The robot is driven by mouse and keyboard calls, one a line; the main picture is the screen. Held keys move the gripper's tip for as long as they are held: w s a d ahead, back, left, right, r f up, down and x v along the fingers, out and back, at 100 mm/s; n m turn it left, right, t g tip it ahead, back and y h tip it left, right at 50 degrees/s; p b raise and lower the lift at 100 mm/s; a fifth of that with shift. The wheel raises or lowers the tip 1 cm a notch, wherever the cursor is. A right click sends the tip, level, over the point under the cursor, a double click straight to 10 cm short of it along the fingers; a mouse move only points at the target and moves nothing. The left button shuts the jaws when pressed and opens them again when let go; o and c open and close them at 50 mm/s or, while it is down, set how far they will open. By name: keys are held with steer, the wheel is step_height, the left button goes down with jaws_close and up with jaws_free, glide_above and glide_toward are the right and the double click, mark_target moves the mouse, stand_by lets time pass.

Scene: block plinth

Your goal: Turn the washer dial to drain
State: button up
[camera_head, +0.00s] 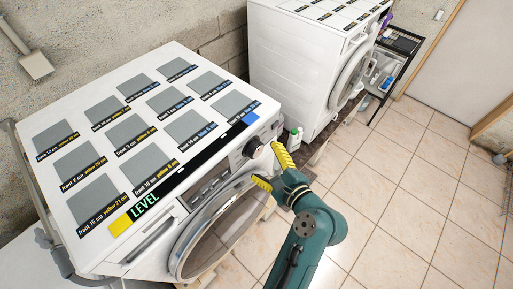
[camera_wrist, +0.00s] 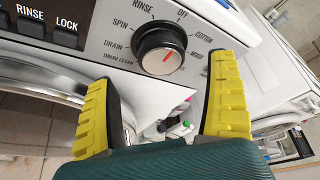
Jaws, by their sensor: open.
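The DRAIN label (camera_wrist: 115,46) is left of the knob, between SPIN and DRUM CLEAN. OFF is above right, COTTON to the right. My gripper (camera_head: 265,161) has yellow ribbed fingers spread wide. In the wrist view the open gripper (camera_wrist: 165,70) faces the panel, with the dial between and beyond the fingertips. Contact is unclear.
RINSE and LOCK buttons (camera_wrist: 48,22) lie left of the dial. The round washer door (camera_head: 205,235) is below the panel. A second washer (camera_head: 300,70) stands behind, with a dark shelf cart (camera_head: 395,60) beside it. Tiled floor (camera_head: 400,190) is clear at right.

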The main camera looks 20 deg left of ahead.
mark_target(258, 152)
steer(key=x, duration=0.5)
steer(key=shift+w+a+f, duration=0.1)
steer(key=shift+w+a, duration=0.15)
steer(key=shift+w, duration=0.05)
steer(key=c, duration=1.2)
